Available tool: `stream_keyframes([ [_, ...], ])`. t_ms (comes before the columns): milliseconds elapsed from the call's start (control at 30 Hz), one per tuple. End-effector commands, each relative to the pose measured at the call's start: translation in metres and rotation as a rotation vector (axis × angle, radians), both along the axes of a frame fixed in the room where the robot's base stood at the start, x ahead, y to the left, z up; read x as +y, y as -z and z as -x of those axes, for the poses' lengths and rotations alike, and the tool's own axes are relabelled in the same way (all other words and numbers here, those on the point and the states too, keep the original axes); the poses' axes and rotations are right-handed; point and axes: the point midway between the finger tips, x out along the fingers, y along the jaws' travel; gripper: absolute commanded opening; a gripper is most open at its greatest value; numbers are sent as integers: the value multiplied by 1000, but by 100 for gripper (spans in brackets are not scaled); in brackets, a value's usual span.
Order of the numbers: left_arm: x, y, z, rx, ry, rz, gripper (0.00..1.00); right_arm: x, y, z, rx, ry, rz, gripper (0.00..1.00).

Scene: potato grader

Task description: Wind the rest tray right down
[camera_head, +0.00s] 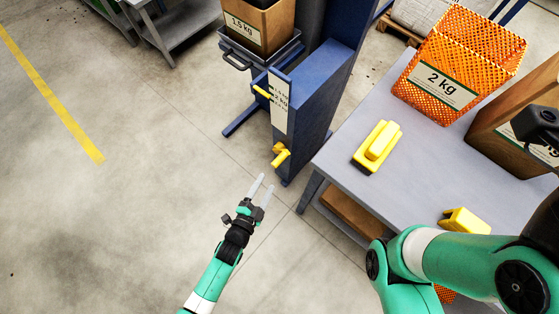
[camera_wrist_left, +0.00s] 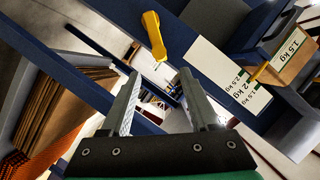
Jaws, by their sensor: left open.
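The rest tray (camera_head: 232,54) is a dark tray with a front handle, on the side of the blue post (camera_head: 317,95). A yellow pointer (camera_head: 262,91) sits beside the upper part of the white scale plate (camera_head: 280,108). A yellow crank (camera_head: 281,154) sticks out low on the post. It also shows in the left wrist view (camera_wrist_left: 154,36), just beyond the fingertips. My left gripper (camera_head: 266,184) is open and empty, short of the crank and not touching it. My right arm reaches in at lower right; its fingers are not visible.
A box marked 1.5 kg (camera_head: 262,27) stands on the tray. A grey table (camera_head: 345,160) at right bears a yellow-handled block (camera_head: 378,146), an orange 2 kg crate (camera_head: 450,88) and a wooden box (camera_head: 508,140). The floor at left is clear.

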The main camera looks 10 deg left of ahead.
Motion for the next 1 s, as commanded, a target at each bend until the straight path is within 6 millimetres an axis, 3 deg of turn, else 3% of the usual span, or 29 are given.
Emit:
stream_keyframes([
  [167,-5,10,-19,-2,-1,0,62,0,15,0,0,0,0,50],
  [400,-19,26,-70,-3,-1,1,62,0,50,0,0,0,0,50],
  [600,-27,32,-100,-2,-1,0,62,0,69,0,0,0,0,50],
  [967,-29,30,-108,0,-2,-1,62,0,70,0,0,0,0,50],
  [1000,-29,29,-107,0,-1,0,55,0,70,0,0,0,0,50],
])
